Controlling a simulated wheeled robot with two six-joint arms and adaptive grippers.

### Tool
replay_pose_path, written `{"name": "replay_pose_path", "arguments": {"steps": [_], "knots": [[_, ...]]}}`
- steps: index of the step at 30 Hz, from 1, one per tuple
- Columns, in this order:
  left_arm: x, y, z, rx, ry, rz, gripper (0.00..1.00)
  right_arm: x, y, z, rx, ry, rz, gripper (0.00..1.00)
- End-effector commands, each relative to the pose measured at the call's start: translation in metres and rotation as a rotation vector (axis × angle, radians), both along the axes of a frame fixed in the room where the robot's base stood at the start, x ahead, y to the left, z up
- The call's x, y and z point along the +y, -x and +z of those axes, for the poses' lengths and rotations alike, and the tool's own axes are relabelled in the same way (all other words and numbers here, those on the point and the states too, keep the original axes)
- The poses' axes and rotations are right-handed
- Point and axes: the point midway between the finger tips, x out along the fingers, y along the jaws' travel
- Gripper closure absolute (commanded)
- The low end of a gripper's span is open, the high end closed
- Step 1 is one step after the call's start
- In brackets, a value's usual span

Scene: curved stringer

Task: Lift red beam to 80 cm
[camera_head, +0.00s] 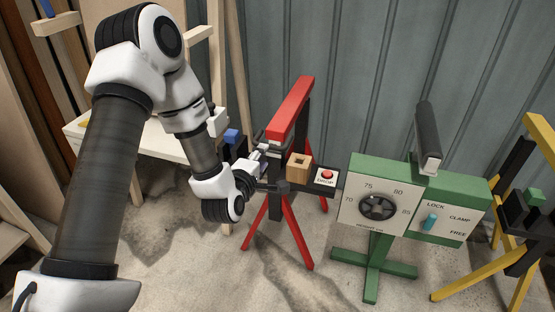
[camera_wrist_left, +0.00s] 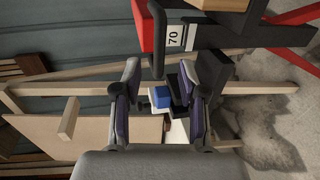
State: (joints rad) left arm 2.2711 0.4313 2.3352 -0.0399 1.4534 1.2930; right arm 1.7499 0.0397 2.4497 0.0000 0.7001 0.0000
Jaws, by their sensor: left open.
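The red beam (camera_head: 292,108) tops a red-legged stand with a dark post. My left gripper (camera_head: 262,152) is beside the stand, left of a wooden block with a square hole (camera_head: 299,166); contact cannot be told. In the left wrist view the open gripper fingers (camera_wrist_left: 169,72) show nothing held between them. A green stand (camera_head: 447,191) carries a dial (camera_head: 377,206) marked 70 to 85 and a blue switch (camera_head: 430,221) beside LOCK, CLAMP and FREE. The dial's exact setting is unclear.
A red DROP button (camera_head: 327,174) sits right of the wooden block. A black handle (camera_head: 427,135) rises from the green stand. A yellow stand (camera_head: 540,140) is at the right edge. A pale bench (camera_head: 160,145) stands left, behind my arm. Concrete floor is open in front.

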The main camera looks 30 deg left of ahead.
Motion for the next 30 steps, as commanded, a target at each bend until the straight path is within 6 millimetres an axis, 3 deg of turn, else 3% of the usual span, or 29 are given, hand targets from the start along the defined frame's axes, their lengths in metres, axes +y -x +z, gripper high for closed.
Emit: {"name": "replay_pose_path", "arguments": {"steps": [12, 21, 24, 25, 30], "knots": [[0.015, -0.065, -0.014, 0.001, -0.003, -0.002, 0.59, 0.000, 0.000, -0.008, 0.000, 0.000, 0.000, 0.60], [0.017, -0.071, -0.015, 0.003, -0.001, -0.001, 0.59, 0.000, 0.000, -0.008, 0.000, 0.000, 0.000, 0.60], [0.017, -0.071, -0.015, 0.003, -0.001, -0.001, 0.94, 0.000, 0.000, -0.008, 0.000, 0.000, 0.000, 0.60], [0.017, -0.071, -0.015, 0.003, -0.001, -0.001, 1.00, 0.000, 0.000, -0.008, 0.000, 0.000, 0.000, 0.60], [0.017, -0.071, -0.014, 0.003, -0.001, -0.001, 1.00, 0.000, 0.000, -0.008, 0.000, 0.000, 0.000, 0.60]]}}
